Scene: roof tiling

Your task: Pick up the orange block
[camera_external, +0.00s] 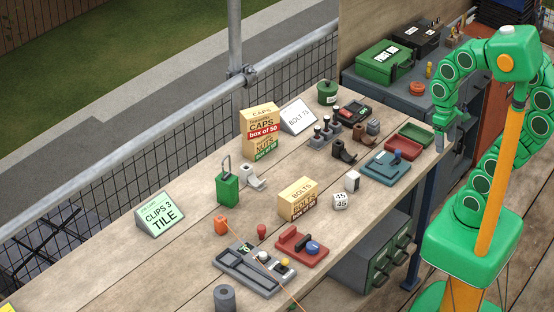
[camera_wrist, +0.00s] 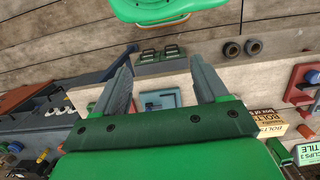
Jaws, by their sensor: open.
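A small orange block (camera_external: 221,225) stands on the wooden bench (camera_external: 120,284), near the bench's middle, between the green padlock-like box and the grey tray. I cannot pick it out for sure in the wrist view. My gripper (camera_external: 447,139) hangs at the far right end of the bench, well away from the block. In the wrist view my gripper (camera_wrist: 163,72) has its two grey fingers spread apart, with nothing between them. The bench edge and a blue tray show below and beyond the fingers.
Near the block are a green padlock-like box (camera_external: 227,188), a red knob (camera_external: 261,231), a grey tray (camera_external: 246,269) and a red fixture (camera_external: 300,247). Bare planks lie left of the block.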

